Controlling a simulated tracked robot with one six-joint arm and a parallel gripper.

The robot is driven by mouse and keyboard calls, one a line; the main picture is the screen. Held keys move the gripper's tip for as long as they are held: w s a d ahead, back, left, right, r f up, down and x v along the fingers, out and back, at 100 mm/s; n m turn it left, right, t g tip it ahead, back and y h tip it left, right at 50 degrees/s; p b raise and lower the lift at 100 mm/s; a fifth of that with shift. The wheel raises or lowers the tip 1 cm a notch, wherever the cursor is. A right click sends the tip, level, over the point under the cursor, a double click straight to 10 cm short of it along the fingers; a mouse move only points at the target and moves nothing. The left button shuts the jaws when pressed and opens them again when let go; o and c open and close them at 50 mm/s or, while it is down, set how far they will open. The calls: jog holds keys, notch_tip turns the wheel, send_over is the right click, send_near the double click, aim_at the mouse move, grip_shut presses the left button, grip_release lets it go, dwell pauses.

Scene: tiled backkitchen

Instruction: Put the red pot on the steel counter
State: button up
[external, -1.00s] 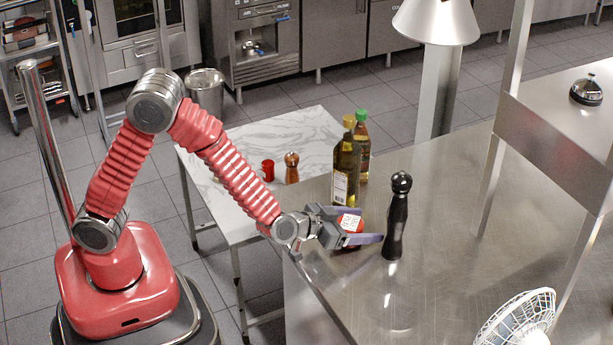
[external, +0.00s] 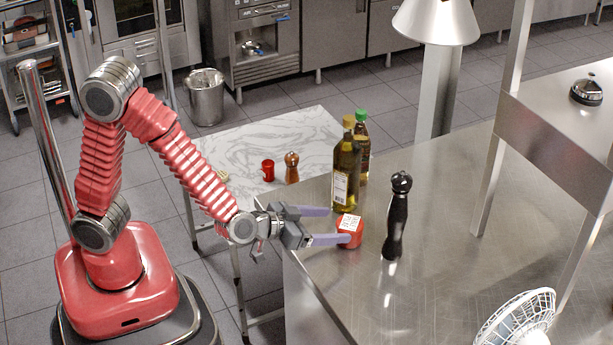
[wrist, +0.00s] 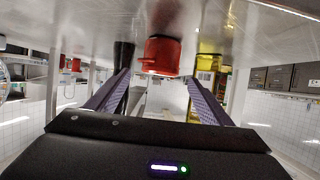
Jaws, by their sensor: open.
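The red pot (external: 350,226), with a white marked top, stands on the steel counter (external: 450,270), between the tall oil bottle and the black mill. My gripper (external: 335,225) is open, its two purple-grey fingers pointing at the pot from the left. The near fingertip overlaps the pot's left side in the external view; I cannot tell if it touches. In the wrist view, which looks upside down, the pot (wrist: 161,54) appears between and beyond the open fingers (wrist: 158,80), resting on the counter surface.
A black mill (external: 396,218) stands right of the pot. Oil bottles (external: 346,172) stand behind it. A marble table (external: 235,150) at the left holds a red cup (external: 268,170) and a wooden mill (external: 292,168). A fan (external: 518,322) is at the front right.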

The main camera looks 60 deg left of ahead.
jog(key=shift+s+r, duration=0.25)
jog(key=shift+s, duration=0.4)
jog(key=shift+w+a+r+h, duration=0.1)
jog(key=shift+r+h, duration=0.2)
jog(key=shift+r, duration=0.25)
jog(key=s+a+r+m+g+h, duration=0.1)
jog(key=s+a+r+g+h, duration=0.25)
jog(key=s+a+r, duration=0.35)
jog(key=s+a+r+n+g+y, duration=0.1)
jog(key=s+a+g+y, duration=0.3)
jog(key=s+a, duration=1.1)
jog(key=shift+s+a+r, duration=0.2)
jog(key=shift+r, duration=0.05)
